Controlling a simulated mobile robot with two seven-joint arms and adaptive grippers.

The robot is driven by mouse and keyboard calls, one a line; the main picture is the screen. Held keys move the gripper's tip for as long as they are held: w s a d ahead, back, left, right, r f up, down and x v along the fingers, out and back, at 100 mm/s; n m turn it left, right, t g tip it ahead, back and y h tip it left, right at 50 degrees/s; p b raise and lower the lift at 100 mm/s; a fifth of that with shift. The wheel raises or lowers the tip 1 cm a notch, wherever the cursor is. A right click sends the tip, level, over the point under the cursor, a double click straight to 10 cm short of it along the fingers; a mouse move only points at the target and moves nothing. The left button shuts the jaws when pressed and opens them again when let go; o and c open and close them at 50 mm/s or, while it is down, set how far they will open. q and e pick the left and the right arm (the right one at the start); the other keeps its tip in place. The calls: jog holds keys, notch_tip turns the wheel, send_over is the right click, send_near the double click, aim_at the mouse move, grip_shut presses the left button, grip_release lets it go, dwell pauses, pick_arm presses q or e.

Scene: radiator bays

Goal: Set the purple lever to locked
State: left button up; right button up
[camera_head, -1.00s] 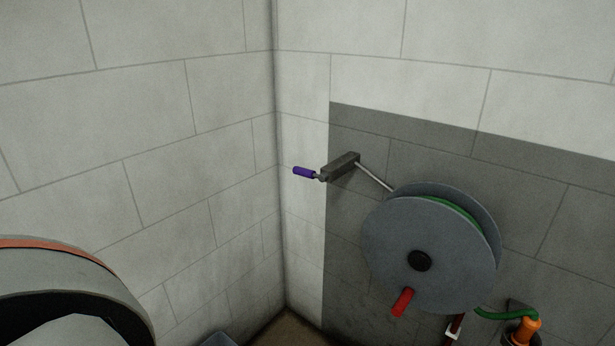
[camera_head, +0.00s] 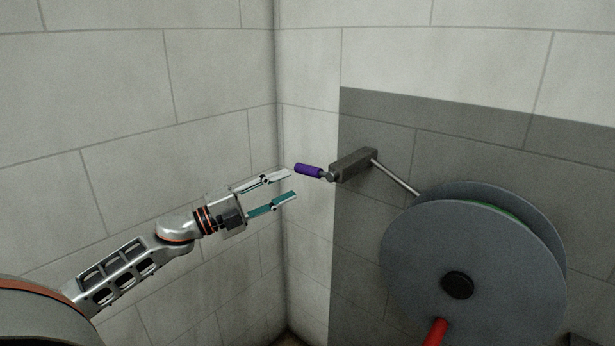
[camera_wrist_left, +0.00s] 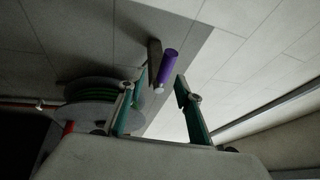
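The purple lever handle (camera_head: 308,170) sticks out to the left from a dark grey block (camera_head: 355,164) on the wall near the corner. My left gripper (camera_head: 293,184) is open and empty, just left of the handle, with its fingertips close to the handle's free end. In the left wrist view the purple handle (camera_wrist_left: 168,67) shows beyond and between the two open fingers (camera_wrist_left: 160,84), apart from both as far as I can tell. My right gripper is not in view.
A large grey hose reel (camera_head: 470,265) with a red crank handle (camera_head: 436,332) stands right of and below the lever. A thin rod (camera_head: 397,178) runs from the block towards the reel. Block walls meet in a corner behind the gripper.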

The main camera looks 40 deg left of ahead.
aim_at(304, 173)
pick_arm(q)
jog(key=shift+w+r+m+h, duration=0.3)
jog(key=shift+r+m, duration=0.1)
jog(key=shift+r, duration=0.3)
jog(key=shift+x, duration=3.65)
jog(key=shift+f, duration=0.15)
grip_shut()
